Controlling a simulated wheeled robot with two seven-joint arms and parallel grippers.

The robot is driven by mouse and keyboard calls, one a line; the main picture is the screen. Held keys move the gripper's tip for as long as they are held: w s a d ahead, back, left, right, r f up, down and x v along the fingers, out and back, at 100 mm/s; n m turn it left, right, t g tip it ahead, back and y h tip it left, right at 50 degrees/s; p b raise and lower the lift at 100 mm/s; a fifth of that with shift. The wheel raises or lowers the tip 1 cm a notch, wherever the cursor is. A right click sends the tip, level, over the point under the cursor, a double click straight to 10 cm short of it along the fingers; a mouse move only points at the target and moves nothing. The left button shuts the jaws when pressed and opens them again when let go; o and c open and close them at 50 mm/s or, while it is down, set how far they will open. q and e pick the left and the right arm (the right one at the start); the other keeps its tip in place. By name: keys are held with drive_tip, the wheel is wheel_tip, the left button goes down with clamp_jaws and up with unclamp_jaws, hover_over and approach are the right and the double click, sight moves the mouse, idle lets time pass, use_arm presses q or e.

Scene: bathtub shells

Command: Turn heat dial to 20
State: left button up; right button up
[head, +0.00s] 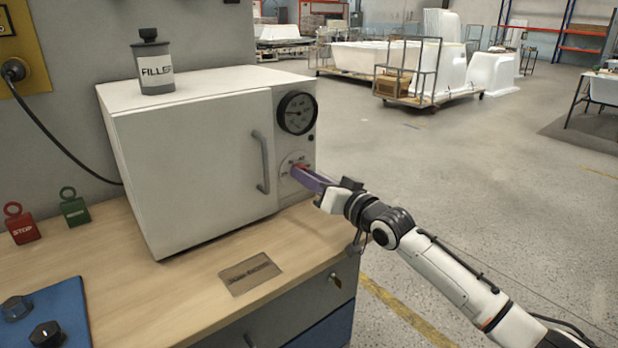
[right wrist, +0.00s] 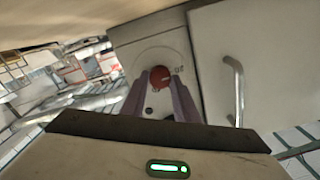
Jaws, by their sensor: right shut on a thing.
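The heat dial is a red knob (right wrist: 160,78) on a round pale scale plate (head: 292,163), low on the right-hand panel of a white oven (head: 190,165). My right gripper (head: 304,173) reaches in from the right and is shut on the red knob. In the right wrist view its two purple fingers (right wrist: 160,92) sit on either side of the knob. The fingers hide most of the knob in the head view. Part of a number shows on the plate beside the knob, but I cannot tell the dial's setting. My left gripper is not in view.
A round black gauge (head: 297,113) sits above the dial, and the oven door's grey handle (head: 261,162) is just left of it. A filler can (head: 152,65) stands on the oven. Red (head: 21,224) and green (head: 74,207) tags stand on the wooden bench (head: 140,285).

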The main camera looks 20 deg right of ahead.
idle(0.3)
drive_tip(key=o, duration=1.1)
drive_tip(key=shift+c, duration=0.2)
drive_tip(key=shift+s, duration=0.1)
drive_tip(key=v, duration=1)
drive_tip(key=shift+s+d+r, duration=0.1)
drive_tip(key=shift+d, duration=0.05)
